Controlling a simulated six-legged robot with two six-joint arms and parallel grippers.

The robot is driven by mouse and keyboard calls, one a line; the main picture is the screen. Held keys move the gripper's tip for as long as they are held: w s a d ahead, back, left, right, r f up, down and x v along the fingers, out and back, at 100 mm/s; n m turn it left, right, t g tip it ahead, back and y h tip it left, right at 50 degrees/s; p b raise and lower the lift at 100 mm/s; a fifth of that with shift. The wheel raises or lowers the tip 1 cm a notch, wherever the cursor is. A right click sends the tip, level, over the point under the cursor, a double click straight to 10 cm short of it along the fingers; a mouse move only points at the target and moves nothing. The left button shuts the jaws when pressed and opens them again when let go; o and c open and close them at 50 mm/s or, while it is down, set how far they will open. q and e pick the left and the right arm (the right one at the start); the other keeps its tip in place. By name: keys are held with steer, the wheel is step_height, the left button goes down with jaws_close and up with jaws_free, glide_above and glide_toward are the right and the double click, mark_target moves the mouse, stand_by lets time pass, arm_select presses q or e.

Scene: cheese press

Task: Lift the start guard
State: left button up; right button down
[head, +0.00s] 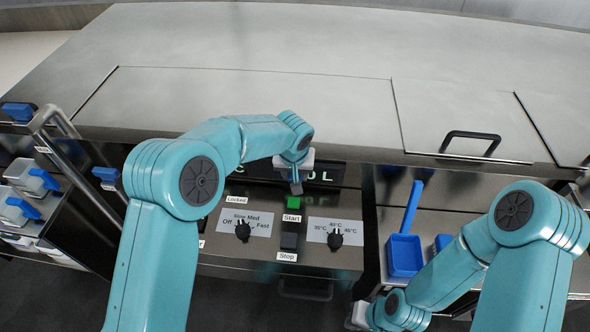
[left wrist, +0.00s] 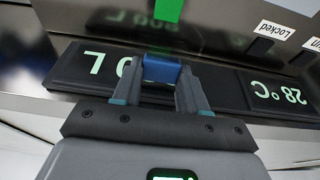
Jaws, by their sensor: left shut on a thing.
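The green start button (head: 293,202) is on the front control panel, above its "Start" label. It also shows at the top of the left wrist view (left wrist: 168,9). My left gripper (head: 296,187) is just above the button in the head view. In the left wrist view its two fingers are shut on a small blue piece (left wrist: 161,69), which appears to be the start guard's tab. The rest of the guard cannot be made out. My right gripper (head: 358,315) is low at the right, mostly hidden by its own arm, with its fingertips not clear.
A black stop button (head: 288,241) is below the start button. Dials flank them: a speed dial (head: 243,230) and a temperature dial (head: 335,238). A display (left wrist: 270,95) is behind the left gripper. A blue scoop (head: 405,255) is at the right.

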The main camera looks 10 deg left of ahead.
arm_select(q)
steer(key=o, duration=1.1)
steer(key=shift+c, duration=0.2)
steer(key=b+v, duration=0.1)
steer(key=v, duration=1.5)
steer(key=shift+r, duration=0.2)
steer(key=shift+s+f, duration=0.1)
steer(key=shift+s, duration=0.2)
